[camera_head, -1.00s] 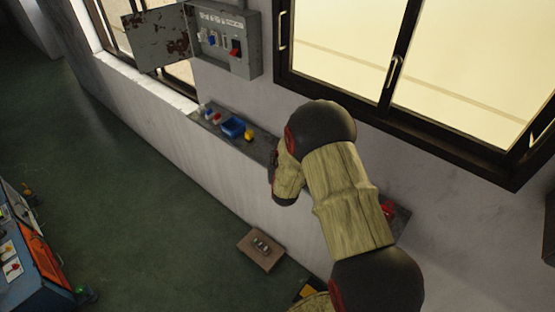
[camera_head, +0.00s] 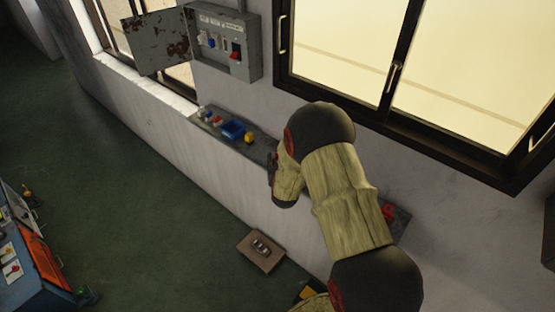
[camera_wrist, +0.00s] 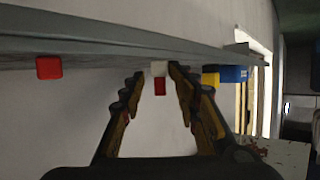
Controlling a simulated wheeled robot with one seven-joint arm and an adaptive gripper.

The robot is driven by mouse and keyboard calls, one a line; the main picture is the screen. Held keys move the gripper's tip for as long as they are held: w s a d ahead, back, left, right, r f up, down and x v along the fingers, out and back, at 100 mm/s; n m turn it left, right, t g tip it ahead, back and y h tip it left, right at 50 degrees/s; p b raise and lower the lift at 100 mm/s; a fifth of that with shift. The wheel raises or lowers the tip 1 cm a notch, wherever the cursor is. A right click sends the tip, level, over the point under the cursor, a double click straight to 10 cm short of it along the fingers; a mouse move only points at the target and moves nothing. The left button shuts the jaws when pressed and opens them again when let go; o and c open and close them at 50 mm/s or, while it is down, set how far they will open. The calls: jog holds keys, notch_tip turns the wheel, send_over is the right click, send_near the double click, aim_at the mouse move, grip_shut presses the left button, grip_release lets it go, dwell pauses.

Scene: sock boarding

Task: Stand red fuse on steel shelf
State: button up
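The steel shelf (camera_head: 262,148) is a narrow grey ledge along the wall below the window. It also shows across the top of the wrist view (camera_wrist: 110,42), which appears upside down. A small fuse with a red body and white end (camera_wrist: 160,86) appears upright at the shelf, its white end toward the surface. It lies between my fingertips in the picture, with a visible gap on the left. My gripper (camera_wrist: 155,72) looks open. My arm hides this fuse and most of the gripper in the head view.
A blue bin (camera_head: 233,128), a yellow piece (camera_head: 249,138) and small red-and-white (camera_head: 216,120) and blue-and-white pieces stand on the shelf's left part. A red block (camera_head: 388,211) is at its right end. An open grey fuse box (camera_head: 226,45) hangs above.

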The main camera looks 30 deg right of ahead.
jog(key=shift+s+a+f, duration=0.1)
jog(key=shift+s+a, duration=0.2)
jog(key=shift+s, duration=0.25)
jog(key=r+v, duration=0.1)
jog(key=v, duration=1)
jog(key=s+a+r+n+g+y, duration=0.1)
jog(key=s+a+r+n+y, duration=0.15)
jog(key=a+r, duration=0.45)
jog(key=s+a+r+n+g+y, duration=0.1)
jog(key=s+a+r+g+y, duration=0.15)
jog(key=a+r, duration=0.45)
jog(key=s+a+r+n+g, duration=0.1)
jog(key=s+r, duration=0.3)
jog(key=s, duration=0.6)
jog(key=s+a+r+g, duration=0.2)
jog(key=s+r, duration=0.3)
jog(key=s, duration=0.6)
jog(key=shift+s+n+y+b, duration=0.25)
jog(key=shift+n+y+b, duration=0.1)
jog(key=shift+y+b, duration=0.1)
